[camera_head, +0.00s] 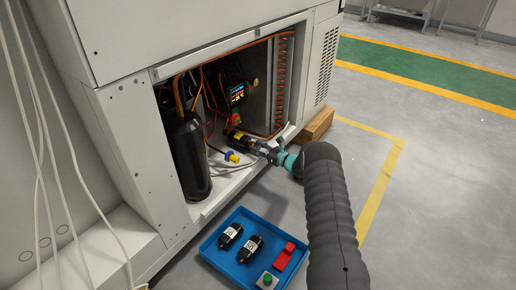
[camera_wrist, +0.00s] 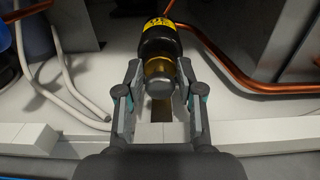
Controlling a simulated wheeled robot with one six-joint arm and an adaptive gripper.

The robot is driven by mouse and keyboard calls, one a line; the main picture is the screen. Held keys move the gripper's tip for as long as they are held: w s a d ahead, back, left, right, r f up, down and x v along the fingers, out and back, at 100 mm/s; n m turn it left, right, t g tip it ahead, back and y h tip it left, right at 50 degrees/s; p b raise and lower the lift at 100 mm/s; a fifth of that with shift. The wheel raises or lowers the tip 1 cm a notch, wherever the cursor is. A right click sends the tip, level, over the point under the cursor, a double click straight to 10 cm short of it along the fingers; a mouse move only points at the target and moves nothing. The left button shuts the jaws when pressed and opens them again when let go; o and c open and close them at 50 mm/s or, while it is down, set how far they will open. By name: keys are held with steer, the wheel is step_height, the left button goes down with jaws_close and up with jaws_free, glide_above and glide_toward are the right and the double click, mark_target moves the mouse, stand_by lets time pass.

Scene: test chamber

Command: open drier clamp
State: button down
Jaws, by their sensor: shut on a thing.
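The drier, a black cylinder with a yellow label (camera_wrist: 158,38), lies inside the open cabinet; it also shows in the head view (camera_head: 238,138). Its near end has a brass-coloured collar (camera_wrist: 158,66). My gripper (camera_wrist: 160,74) is at this near end, with one finger on each side. It is shut on a grey end piece (camera_wrist: 160,86) in front of the collar. I cannot tell whether this piece is the clamp; no separate clamp shows clearly. In the head view my gripper (camera_head: 272,153) reaches in over the cabinet's sill from the right.
A black tank (camera_head: 188,155) stands inside the cabinet on the left. A copper pipe (camera_wrist: 235,70) runs close on the right. A blue tray (camera_head: 213,251) with two black cylinders and red parts is on the floor.

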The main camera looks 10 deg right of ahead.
mark_target(259, 148)
steer(key=b+v, duration=0.1)
steer(key=v, duration=0.2)
steer(key=shift+s+d, duration=0.2)
steer(key=shift+a, duration=0.1)
steer(key=c, duration=0.9)
jaws_free()
steer(key=v, duration=1.2)
